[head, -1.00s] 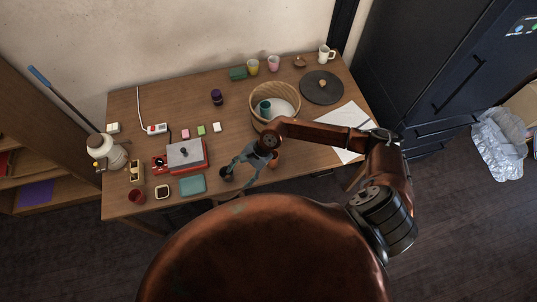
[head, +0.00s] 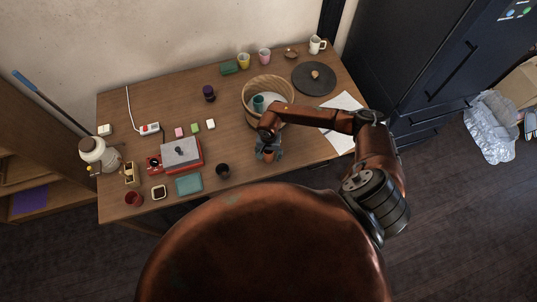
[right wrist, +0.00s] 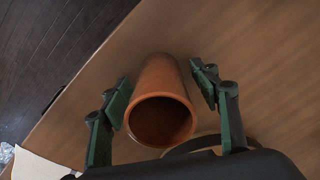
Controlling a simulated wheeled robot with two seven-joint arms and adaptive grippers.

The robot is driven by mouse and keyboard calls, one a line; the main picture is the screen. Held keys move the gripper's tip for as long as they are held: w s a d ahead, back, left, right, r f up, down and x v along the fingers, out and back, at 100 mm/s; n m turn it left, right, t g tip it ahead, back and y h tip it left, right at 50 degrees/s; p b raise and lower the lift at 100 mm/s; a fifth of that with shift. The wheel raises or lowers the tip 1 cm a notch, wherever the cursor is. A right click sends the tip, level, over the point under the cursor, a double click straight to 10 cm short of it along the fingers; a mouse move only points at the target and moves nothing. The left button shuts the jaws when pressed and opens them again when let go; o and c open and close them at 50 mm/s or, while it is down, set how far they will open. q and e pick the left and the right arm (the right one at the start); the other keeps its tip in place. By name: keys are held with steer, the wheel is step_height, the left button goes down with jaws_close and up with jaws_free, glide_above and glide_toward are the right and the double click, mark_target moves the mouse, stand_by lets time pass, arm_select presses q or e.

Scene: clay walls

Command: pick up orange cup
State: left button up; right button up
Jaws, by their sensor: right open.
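The orange cup (right wrist: 163,92) stands between the two fingers of my right gripper (right wrist: 164,88) in the right wrist view, with its round open mouth toward the camera. The fingers are open, one on each side, with a gap visible at the right; the left finger is very near the cup. In the head view the orange cup (head: 268,155) shows at the front of the wooden table, partly covered by my right gripper (head: 268,150). My left gripper is not in view.
A woven basket (head: 249,112) with a teal cup (head: 258,102) stands just behind my right gripper. A dark cup (head: 222,170) stands to the left. A red-based box (head: 182,153) and teal square (head: 189,185) lie further left. White paper (head: 341,135) lies right.

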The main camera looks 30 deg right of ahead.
steer(key=shift+f, duration=0.2)
steer(key=shift+c, duration=0.4)
steer(key=c, duration=1.3)
